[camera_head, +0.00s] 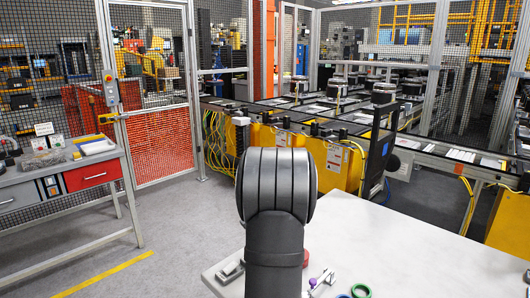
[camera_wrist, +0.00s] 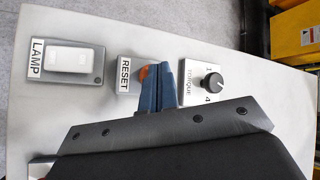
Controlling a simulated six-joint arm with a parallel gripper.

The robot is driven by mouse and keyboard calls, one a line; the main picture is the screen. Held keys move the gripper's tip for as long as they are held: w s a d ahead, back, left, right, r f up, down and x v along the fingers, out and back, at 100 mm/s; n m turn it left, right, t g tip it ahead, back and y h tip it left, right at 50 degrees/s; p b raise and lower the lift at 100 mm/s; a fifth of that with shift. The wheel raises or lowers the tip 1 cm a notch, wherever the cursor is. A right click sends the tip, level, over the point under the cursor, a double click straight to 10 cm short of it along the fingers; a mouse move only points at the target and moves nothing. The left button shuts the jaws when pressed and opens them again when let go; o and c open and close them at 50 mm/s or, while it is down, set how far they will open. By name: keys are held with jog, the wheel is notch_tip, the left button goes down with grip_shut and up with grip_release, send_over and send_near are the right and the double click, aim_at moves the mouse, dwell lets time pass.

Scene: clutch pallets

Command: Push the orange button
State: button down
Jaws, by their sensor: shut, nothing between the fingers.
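The orange button (camera_wrist: 144,72) shows in the wrist view as a small orange patch on the grey box labelled RESET (camera_wrist: 126,84). In the head view my own arm hides the gripper and the button.
In the wrist view a white LAMP switch (camera_wrist: 69,59) is left of the RESET box, and a black TORQUE knob (camera_wrist: 212,82) is right of it. A workbench (camera_head: 60,180) stands at left.

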jog(key=shift+f, duration=0.3)
dwell(0.6)
jog(key=shift+r, duration=0.8)
jog(key=shift+r, duration=3)
jog(key=shift+f, duration=0.15)
jog(key=shift+f, duration=3.4)
jog(key=shift+r, duration=0.1)
jog(key=shift+r, duration=1.75)
